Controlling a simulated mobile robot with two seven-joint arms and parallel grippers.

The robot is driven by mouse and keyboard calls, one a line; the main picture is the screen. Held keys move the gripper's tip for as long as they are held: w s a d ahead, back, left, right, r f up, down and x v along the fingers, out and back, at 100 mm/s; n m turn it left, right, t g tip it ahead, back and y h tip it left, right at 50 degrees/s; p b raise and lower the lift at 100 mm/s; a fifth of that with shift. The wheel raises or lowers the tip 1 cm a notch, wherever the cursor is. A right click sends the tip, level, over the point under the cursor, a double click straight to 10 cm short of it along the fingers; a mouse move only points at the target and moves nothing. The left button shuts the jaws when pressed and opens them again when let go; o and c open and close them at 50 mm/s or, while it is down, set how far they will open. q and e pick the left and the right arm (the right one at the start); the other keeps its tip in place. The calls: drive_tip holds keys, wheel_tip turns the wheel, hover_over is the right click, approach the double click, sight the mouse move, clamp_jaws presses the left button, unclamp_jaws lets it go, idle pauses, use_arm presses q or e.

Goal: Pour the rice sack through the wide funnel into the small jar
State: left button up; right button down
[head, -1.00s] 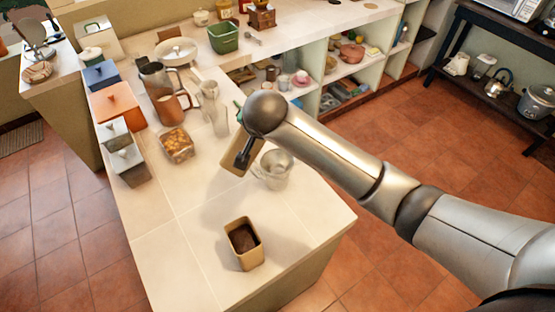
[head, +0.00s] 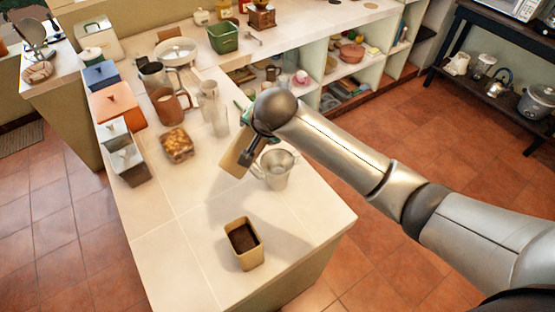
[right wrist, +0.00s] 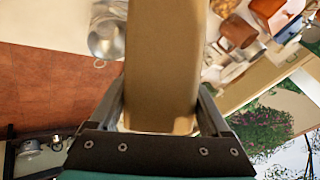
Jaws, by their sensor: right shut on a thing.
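My right gripper (head: 250,152) is shut on a tan, box-shaped thing (head: 233,162), probably the rice sack, and holds it tilted above the counter. In the right wrist view, the tan thing (right wrist: 163,65) fills the space between the two fingers (right wrist: 160,118); its mouth and contents are hidden. A metallic vessel with a wide rim (head: 276,166), seemingly the wide funnel, stands just right of the held thing. It also shows in the right wrist view (right wrist: 106,40). I cannot make out the small jar apart from it. My left gripper is not in view.
A tan open container with dark contents (head: 243,240) stands nearer the front. Left of my gripper are a square container of brown pieces (head: 177,145), a tall glass (head: 220,122) and a glass pitcher (head: 165,102). The counter's front left is clear.

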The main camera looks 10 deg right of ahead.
drive_tip(key=shift+a, duration=0.1)
drive_tip(key=shift+f, duration=0.25)
drive_tip(key=shift+f+y, duration=0.2)
drive_tip(key=shift+y, duration=0.1)
drive_tip(key=shift+w+d+f+m+g+y, duration=0.1)
drive_tip(key=shift+d+f+m+g+y, duration=0.1)
drive_tip(key=shift+f+m+g+y, duration=0.15)
idle(0.4)
drive_tip(key=shift+a+f, duration=0.1)
drive_tip(key=shift+d+f+y, duration=0.15)
drive_tip(key=shift+d+y, duration=0.05)
drive_tip(key=shift+y, duration=0.05)
drive_tip(key=shift+a+f+g, duration=0.1)
drive_tip(key=shift+a+g, duration=0.05)
drive_tip(key=shift+g, duration=0.1)
